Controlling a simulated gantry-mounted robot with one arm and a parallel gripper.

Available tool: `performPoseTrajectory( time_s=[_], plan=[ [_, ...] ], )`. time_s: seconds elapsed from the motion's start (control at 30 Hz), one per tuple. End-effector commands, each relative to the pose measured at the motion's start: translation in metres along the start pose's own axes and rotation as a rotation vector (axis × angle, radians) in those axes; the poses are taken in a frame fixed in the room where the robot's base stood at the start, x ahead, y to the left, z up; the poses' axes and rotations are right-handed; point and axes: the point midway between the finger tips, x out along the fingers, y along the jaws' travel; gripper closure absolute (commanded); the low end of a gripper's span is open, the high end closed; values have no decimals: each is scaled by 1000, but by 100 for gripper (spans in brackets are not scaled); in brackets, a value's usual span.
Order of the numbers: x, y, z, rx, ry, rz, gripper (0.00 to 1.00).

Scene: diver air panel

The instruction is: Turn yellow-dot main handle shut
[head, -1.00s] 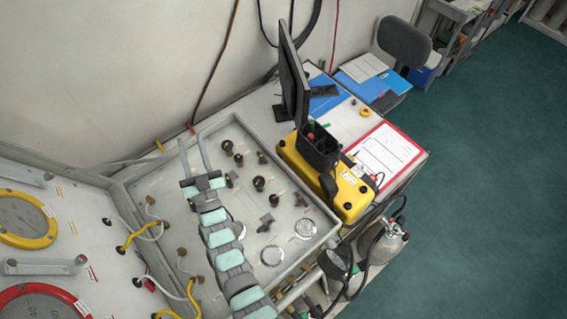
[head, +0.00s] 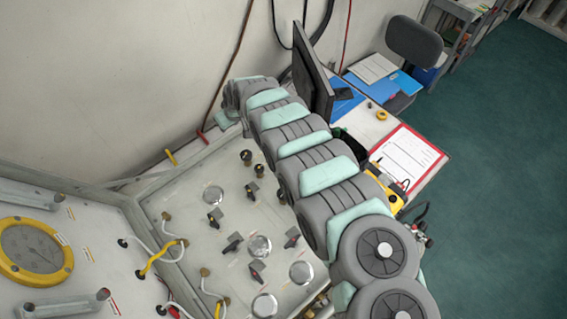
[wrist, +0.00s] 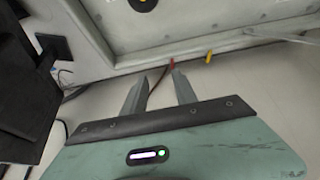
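The pale panel (head: 180,213) carries several small dark handles, among them one near its middle (head: 233,243) and one at its right (head: 292,237). No yellow dot can be made out, so I cannot tell which is the main handle. My arm reaches over the panel's right side to its back edge. In the wrist view my gripper (wrist: 158,72) is open and empty, its two fingers apart, over the pale surface just outside the panel's rim (wrist: 150,52). It touches no handle. One dark knob (wrist: 143,4) is cut off at the top of that view.
A black monitor (head: 313,84) stands beside my arm; a dark block fills the wrist view's left. A red tag (head: 202,136) and a yellow tag (head: 170,157) stick out at the panel's back edge. A gauge panel with a yellow-ringed gauge (head: 14,268) is at left.

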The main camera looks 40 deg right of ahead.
Motion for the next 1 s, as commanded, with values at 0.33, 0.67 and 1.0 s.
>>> performPoseTrajectory(
  time_s=[0.33,0.67,1.0],
  plan=[
    [-91,68,142,-6,-448,3,66],
    [-85,69,166,-1,-494,-8,66],
    [-46,68,184,-1,-490,-7,66]
  ],
)
